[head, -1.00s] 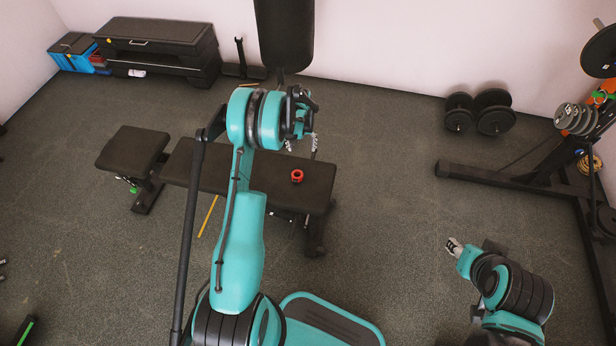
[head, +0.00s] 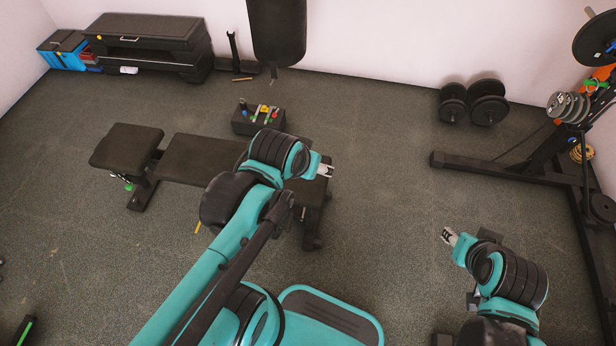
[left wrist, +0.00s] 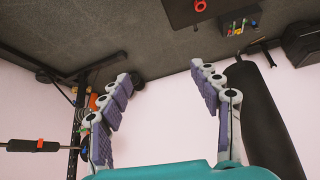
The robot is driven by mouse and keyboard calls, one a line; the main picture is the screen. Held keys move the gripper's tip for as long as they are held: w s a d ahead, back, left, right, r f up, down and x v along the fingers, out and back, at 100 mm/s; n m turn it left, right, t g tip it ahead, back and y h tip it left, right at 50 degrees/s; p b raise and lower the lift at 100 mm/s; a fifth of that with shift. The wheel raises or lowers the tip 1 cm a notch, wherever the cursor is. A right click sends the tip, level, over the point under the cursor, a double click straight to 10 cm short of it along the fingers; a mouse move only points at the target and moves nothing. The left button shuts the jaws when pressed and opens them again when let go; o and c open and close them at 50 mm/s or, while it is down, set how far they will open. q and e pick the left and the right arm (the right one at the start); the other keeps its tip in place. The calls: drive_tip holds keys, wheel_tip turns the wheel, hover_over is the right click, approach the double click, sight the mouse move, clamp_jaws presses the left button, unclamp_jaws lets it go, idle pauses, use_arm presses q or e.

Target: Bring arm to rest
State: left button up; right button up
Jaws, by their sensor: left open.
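My left gripper (head: 325,171) is at the end of the teal arm, over the right end of the dark bench (head: 185,158). In the left wrist view its two fingers (left wrist: 165,95) are spread apart with nothing between them. My right gripper (head: 449,237) is low at the right, above open floor; it is too small to tell whether its fingers are open. A small red ring (left wrist: 200,6) lies on the dark bench top in the left wrist view; in the head view my left arm hides it.
A black box with tools (head: 258,120) stands on the floor behind the bench. A punching bag (head: 278,35) hangs at the back. Dumbbells (head: 488,103) and a weight rack (head: 500,168) are at the right. The floor between bench and rack is clear.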

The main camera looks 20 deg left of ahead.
use_arm(q)
drive_tip(key=shift+s+d+f+t, duration=0.1)
drive_tip(key=shift+s+d+f, duration=0.1)
drive_tip(key=shift+s, duration=0.3)
drive_tip(key=shift+s+d+f+t, duration=0.1)
drive_tip(key=shift+s+d+f, duration=0.05)
drive_tip(key=shift+s, duration=0.35)
drive_tip(key=shift+s+d+f+t, duration=0.1)
drive_tip(key=shift+s+d+f, duration=0.1)
drive_tip(key=shift+s, duration=0.3)
